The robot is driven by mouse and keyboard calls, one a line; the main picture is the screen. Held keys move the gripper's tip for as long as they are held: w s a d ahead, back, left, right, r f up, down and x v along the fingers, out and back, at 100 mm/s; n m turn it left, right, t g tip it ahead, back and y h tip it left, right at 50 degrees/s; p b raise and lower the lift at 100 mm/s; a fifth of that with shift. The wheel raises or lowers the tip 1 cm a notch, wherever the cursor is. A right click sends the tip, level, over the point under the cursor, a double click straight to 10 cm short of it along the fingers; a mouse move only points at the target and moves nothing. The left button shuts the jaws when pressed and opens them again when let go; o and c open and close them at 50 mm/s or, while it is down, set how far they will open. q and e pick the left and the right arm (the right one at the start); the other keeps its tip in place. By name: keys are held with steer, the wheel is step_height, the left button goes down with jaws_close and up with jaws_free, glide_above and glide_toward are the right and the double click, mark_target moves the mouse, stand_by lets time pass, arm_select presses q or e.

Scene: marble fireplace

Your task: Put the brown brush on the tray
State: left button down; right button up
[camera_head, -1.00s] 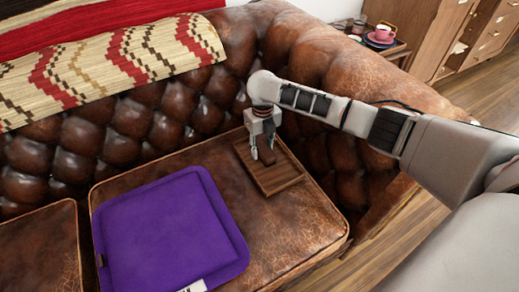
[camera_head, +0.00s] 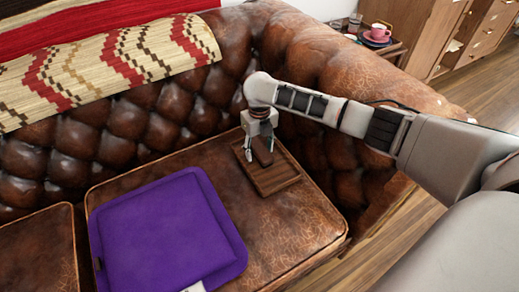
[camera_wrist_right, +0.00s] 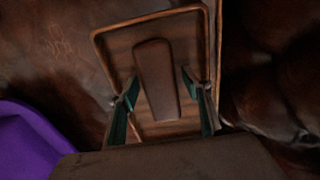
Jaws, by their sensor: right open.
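The brown brush (camera_wrist_right: 155,80) shows in the right wrist view as a long, dark brown, rounded block lying over the wooden tray (camera_wrist_right: 116,58). In the head view the brush (camera_head: 263,157) is a small dark shape over the tray (camera_head: 277,183), partly covered by my gripper. My right gripper (camera_head: 260,151) is above the tray, pointing down. Its fingers (camera_wrist_right: 160,97) are open, one on each side of the brush, with visible gaps between them and it. The near end of the brush is close to the gripper body. My left gripper is not in view.
The tray lies on the brown leather sofa seat (camera_head: 303,218), close to the tufted backrest (camera_head: 190,105). A purple cushion (camera_head: 165,235) lies to its left. A patterned blanket (camera_head: 105,65) covers the backrest. A side table with a pink cup (camera_head: 378,31) stands behind the armrest.

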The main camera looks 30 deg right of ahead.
mark_target(259, 146)
steer(key=r, duration=0.2)
steer(key=r+p, duration=0.1)
steer(key=r, duration=0.1)
steer(key=r+p, duration=0.1)
steer(key=r, duration=0.1)
steer(key=shift+w, duration=0.3)
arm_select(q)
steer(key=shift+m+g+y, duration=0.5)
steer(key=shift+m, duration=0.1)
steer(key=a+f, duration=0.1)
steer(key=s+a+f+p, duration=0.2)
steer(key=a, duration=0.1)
arm_select(e)
step_height(259, 146, up, 6)
steer(key=shift+s, duration=0.25)
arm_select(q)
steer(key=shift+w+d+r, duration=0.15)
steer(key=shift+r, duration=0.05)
